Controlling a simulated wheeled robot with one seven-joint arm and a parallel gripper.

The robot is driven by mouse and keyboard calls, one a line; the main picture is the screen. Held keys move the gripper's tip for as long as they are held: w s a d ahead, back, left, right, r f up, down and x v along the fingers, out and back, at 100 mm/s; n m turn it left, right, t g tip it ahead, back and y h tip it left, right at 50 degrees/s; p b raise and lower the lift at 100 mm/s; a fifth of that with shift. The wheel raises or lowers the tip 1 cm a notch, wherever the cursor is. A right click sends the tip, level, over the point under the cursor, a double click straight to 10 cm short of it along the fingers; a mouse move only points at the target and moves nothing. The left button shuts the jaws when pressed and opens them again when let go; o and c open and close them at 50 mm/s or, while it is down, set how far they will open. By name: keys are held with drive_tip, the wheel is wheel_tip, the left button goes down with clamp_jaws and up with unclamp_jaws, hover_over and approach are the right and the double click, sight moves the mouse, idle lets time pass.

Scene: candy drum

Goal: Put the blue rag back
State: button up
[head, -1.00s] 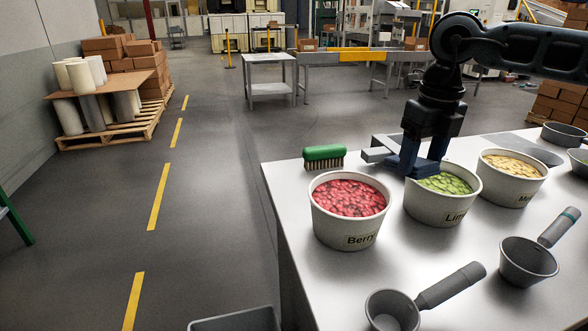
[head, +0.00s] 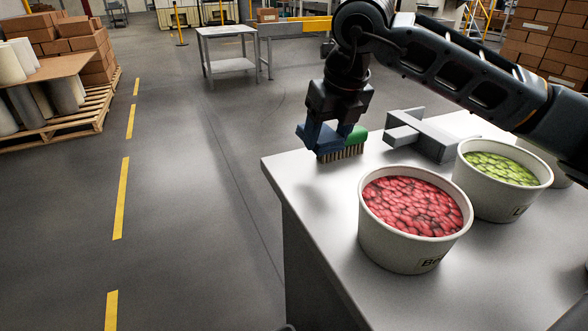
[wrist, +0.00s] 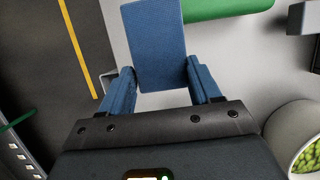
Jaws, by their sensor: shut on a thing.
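The blue rag (wrist: 155,42) shows in the wrist view as a flat blue rectangle between the fingers of my gripper (wrist: 163,78), which is shut on it. In the head view my gripper (head: 323,137) is at the far left corner of the table, right beside the green-backed brush (head: 353,142) and partly covering it. My fingers are blue too, so in the head view I cannot tell rag from fingers. Whether the rag touches the table is unclear.
A grey metal block-like piece (head: 424,138) lies right of the brush. A tub of red candy (head: 410,246) and a tub of green candy (head: 500,199) stand nearer on the table (head: 318,215). The table's left edge is close to my gripper, with open floor beyond.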

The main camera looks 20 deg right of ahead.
hover_over(291, 183)
drive_tip(key=s, duration=0.1)
wheel_tip(291, 183, down, 4)
drive_tip(key=shift+d+r, duration=0.1)
drive_tip(key=shift+d, duration=0.05)
drive_tip(key=shift+f, duration=2)
drive_tip(key=shift+f, duration=0.2)
drive_tip(key=o, duration=1.2)
drive_tip(key=shift+o, duration=0.2)
drive_tip(key=shift+r, duration=0.2)
drive_tip(key=v, duration=1.2)
drive_tip(key=shift+p, duration=0.3)
